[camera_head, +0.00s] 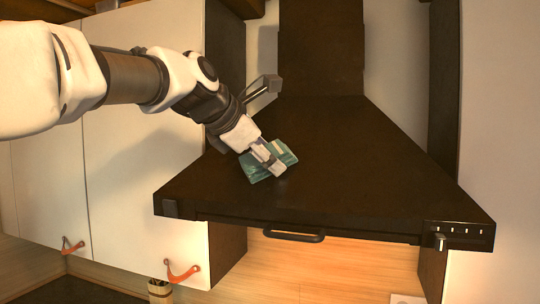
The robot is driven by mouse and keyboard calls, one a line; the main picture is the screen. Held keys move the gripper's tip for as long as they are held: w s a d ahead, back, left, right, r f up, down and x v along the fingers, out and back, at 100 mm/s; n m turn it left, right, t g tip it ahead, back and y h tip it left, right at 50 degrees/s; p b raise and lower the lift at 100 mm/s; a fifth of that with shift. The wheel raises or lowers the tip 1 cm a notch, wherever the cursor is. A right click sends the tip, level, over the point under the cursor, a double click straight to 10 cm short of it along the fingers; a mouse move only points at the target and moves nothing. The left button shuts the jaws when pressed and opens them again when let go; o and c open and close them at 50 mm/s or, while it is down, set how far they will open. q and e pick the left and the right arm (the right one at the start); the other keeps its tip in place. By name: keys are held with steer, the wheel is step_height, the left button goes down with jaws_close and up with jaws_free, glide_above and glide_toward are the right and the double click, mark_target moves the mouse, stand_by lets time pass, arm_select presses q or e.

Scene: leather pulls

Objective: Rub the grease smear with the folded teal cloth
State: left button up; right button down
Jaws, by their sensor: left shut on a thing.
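The folded teal cloth (256,172) lies against the sloping dark face of the range hood (350,160), left of its middle. My left gripper (272,164) reaches in from the left and is shut on the cloth. Parts of the cloth stick out on both sides of the fingers. I cannot make out a grease smear on the hood; it may be under the cloth or too faint to see. My right gripper is not in view.
White cabinet doors (140,180) with orange leather pulls (181,273) stand left of the hood. A dark bar handle (294,236) runs along the hood's front edge, and a small control panel (462,231) sits at its right corner. The hood's right slope is clear.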

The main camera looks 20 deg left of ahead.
arm_select(q)
steer(key=shift+s+r+b, duration=0.7)
steer(key=shift+b, duration=1.4)
steer(key=s+r, duration=0.2)
steer(key=shift+r+b, duration=0.3)
steer(key=shift+s+r, duration=0.2)
steer(key=shift+r, duration=0.1)
steer(key=shift+w, duration=0.1)
steer(key=shift+s+r, duration=1)
steer(key=shift+r, duration=0.1)
steer(key=shift+w, duration=0.1)
